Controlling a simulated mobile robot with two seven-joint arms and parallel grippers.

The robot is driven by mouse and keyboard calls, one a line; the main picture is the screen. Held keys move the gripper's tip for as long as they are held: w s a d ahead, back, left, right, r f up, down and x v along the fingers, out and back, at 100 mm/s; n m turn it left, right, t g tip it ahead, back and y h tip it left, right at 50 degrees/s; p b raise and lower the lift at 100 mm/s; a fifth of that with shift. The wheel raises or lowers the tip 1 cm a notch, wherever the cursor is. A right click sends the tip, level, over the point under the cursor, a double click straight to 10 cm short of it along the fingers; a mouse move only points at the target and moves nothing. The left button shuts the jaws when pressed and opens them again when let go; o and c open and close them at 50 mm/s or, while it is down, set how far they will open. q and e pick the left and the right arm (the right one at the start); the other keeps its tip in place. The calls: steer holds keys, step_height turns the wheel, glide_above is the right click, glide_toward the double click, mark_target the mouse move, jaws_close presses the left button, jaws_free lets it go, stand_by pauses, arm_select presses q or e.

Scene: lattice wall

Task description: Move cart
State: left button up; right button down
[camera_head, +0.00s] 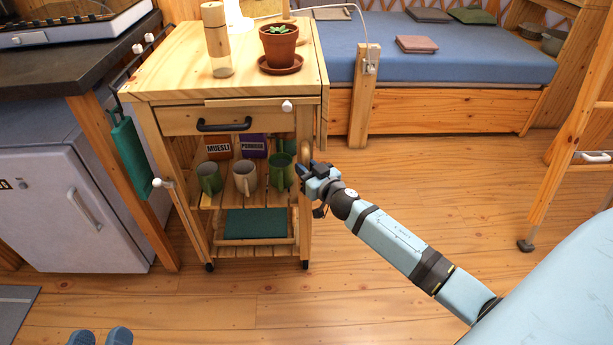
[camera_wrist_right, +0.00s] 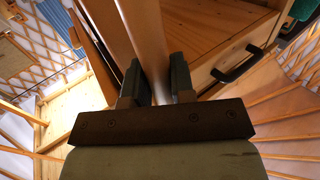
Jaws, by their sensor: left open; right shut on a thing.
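The wooden cart (camera_head: 150,83) stands in the left half of the head view, with a drawer and open shelves below its top. My right gripper (camera_head: 303,172) is at the cart's right front post. In the wrist view my right gripper (camera_wrist_right: 154,85) is shut on the upright wooden post (camera_wrist_right: 146,40), one finger on each side. The drawer's dark handle (camera_head: 224,125) also shows in the wrist view (camera_wrist_right: 238,65).
On the cart top stand a wooden bottle (camera_head: 217,42) and a potted plant (camera_head: 279,46). Several mugs (camera_head: 245,177) stand on its shelf. A white fridge (camera_head: 75,195) is close at left. A bed (camera_head: 450,65) is behind, a ladder (camera_head: 570,140) at right.

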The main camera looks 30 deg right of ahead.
arm_select(q)
steer(key=w+f+b, duration=0.1)
steer(key=d+f+g+b, duration=0.1)
steer(key=shift+w+d+f, duration=0.15)
steer(key=shift+w+f, duration=0.2)
arm_select(e)
steer(key=w+d, duration=0.7)
steer(key=w, duration=0.4)
steer(key=w+d, duration=0.6)
steer(key=w, duration=0.5)
steer(key=shift+d+r, duration=0.25)
steer(key=shift+d, duration=0.15)
steer(key=c, duration=1.4)
jaws_free()
steer(key=o, duration=0.4)
steer(key=shift+w+f, duration=0.1)
arm_select(q)
steer(key=shift+w, duration=0.15)
arm_select(e)
steer(key=shift+a+f, duration=0.1)
steer(key=shift+f, duration=0.05)
